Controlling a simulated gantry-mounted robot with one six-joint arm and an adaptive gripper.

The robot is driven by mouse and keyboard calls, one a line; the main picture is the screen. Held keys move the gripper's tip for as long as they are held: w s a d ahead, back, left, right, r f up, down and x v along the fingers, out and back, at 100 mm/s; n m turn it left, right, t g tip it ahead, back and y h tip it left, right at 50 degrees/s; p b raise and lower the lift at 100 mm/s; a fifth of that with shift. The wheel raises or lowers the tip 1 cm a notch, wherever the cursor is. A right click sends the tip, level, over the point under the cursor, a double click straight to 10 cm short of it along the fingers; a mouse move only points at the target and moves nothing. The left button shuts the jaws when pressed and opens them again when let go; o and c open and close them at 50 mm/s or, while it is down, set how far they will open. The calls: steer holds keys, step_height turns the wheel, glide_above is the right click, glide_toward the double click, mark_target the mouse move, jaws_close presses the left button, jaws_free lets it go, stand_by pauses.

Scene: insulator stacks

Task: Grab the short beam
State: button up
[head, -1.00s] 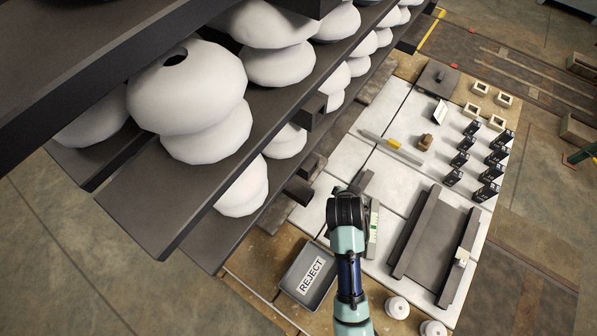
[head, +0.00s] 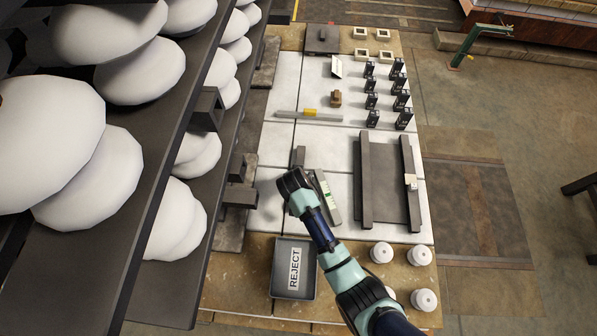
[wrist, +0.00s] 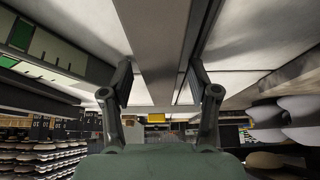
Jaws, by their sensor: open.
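The short beam (head: 298,155) is a dark grey bar on the white tabletop, partly hidden in the head view behind the end of my arm. In the wrist view the beam (wrist: 158,40) runs down from the top edge between the two fingers. My gripper (wrist: 158,82) is open, with one finger on each side of the beam and a visible gap to each. In the head view my gripper (head: 291,181) is at the beam's near end; its fingertips are hidden there.
A green-and-white marked bar (head: 327,197) lies close to the right of my gripper. A dark channel frame (head: 366,190) is further right. A grey REJECT bin (head: 276,284) stands in front. A grey bar with a yellow part (head: 290,114) lies behind. Shelves with white insulators (head: 180,210) are left.

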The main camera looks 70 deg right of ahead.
jaws_close()
steer(key=shift+r, duration=0.1)
stand_by(0.3)
step_height(320, 180, up, 20)
steer(key=p, duration=0.5)
